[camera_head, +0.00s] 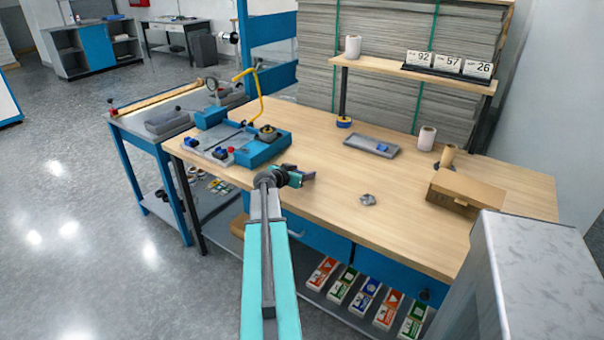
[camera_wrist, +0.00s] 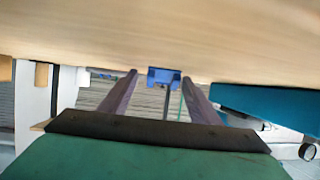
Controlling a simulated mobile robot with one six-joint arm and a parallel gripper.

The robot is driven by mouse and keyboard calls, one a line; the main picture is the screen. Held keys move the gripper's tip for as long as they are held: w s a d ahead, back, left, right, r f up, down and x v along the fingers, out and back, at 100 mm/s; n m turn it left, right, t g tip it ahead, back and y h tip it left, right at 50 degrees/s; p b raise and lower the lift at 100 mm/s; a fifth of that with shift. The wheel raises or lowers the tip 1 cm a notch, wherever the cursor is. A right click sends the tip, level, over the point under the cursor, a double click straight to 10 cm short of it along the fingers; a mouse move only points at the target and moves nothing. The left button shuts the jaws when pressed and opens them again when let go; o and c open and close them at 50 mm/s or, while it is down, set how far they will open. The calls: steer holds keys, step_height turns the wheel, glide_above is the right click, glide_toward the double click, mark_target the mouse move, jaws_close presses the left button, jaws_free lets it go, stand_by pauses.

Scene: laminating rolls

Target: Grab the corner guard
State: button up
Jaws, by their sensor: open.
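A small blue piece (camera_head: 381,147), which looks like the corner guard, lies in a shallow grey tray (camera_head: 360,145) on the workbench. My gripper (camera_head: 308,177) is open and empty above the near left part of the bench, left of and nearer than the tray. In the wrist view the picture appears upside down, with the wooden top above. A blue block (camera_wrist: 164,76) shows there beyond and between my open fingers (camera_wrist: 160,90). I cannot tell if it is the same piece.
A blue machine (camera_head: 262,148) with a yellow lever stands left of my gripper. A crumpled grey lump (camera_head: 368,199) lies in front of the tray. A white roll (camera_head: 426,138) and a cardboard box (camera_head: 465,192) stand to the right. A shelf (camera_head: 385,72) spans the back.

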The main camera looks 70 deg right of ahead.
stand_by(0.4)
steer(key=c, duration=1.1)
steer(key=shift+r, duration=0.15)
steer(key=shift+r+b, duration=0.45)
steer(key=shift+r, duration=0.85)
steer(key=shift+a+r, duration=0.15)
steer(key=shift+r, duration=0.15)
steer(key=w+a+b, duration=0.1)
steer(key=a, duration=0.4)
steer(key=w+a+r+b, duration=0.1)
steer(key=a, duration=0.4)
steer(key=w+a+b, duration=0.1)
steer(key=a, duration=0.4)
steer(key=shift+r, duration=0.15)
steer(key=shift+w+a+r, duration=0.1)
steer(key=shift+a, duration=0.1)
